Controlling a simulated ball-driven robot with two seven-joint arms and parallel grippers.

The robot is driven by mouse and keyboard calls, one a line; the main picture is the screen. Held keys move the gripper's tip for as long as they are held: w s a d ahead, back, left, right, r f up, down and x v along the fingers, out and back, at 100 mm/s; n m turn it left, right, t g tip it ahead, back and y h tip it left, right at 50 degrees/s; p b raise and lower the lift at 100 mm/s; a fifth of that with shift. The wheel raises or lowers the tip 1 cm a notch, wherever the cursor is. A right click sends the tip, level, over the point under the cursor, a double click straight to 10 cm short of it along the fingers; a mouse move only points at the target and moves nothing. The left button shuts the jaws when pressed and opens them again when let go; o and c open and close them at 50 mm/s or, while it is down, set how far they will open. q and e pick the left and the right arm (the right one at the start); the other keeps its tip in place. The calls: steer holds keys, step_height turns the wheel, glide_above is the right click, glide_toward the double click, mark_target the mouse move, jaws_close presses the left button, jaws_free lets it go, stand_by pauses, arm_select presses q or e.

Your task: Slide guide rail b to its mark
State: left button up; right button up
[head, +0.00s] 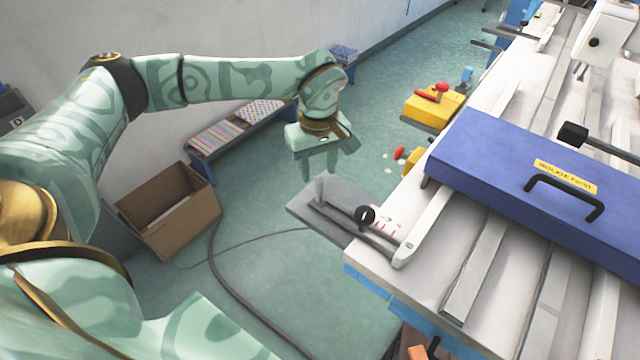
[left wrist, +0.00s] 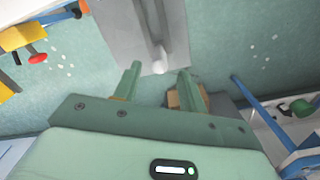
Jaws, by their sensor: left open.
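A white guide rail (head: 424,222) lies along the near left edge of the machine table; I read no letter on it, so I cannot tell if it is b. A grey plate (head: 300,206) sticks out left from it, with a rod, a black knob (head: 364,215), red tick marks (head: 388,229) and an upright grey peg (head: 320,190). My left gripper (head: 319,172) is open, pointing down just above the peg. In the left wrist view, the peg (left wrist: 159,56) appears between the fingers (left wrist: 159,70), with the grey plate (left wrist: 118,28) beyond. Contact is not visible. My right gripper is out of view.
A blue cover with a black handle (head: 565,190) lies across the table. Yellow blocks with red knobs (head: 432,107) stand along its left side. A cardboard box (head: 168,212), a low bench (head: 236,130) and a cable lie on the green floor.

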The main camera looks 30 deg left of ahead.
mark_target(319, 178)
arm_select(q)
step_height(319, 178, down, 5)
steer(key=shift+r+b, duration=0.15)
steer(key=shift+b, duration=0.25)
jaws_close()
steer(key=d, duration=0.1)
steer(key=d+p, duration=0.1)
steer(key=d, duration=0.1)
steer(key=shift+s+d+r+p, duration=0.15)
steer(key=shift+d+r+p, duration=0.05)
steer(key=shift+d+p, duration=0.1)
steer(key=shift+d+f, duration=0.1)
steer(key=shift+d, duration=0.15)
jaws_free()
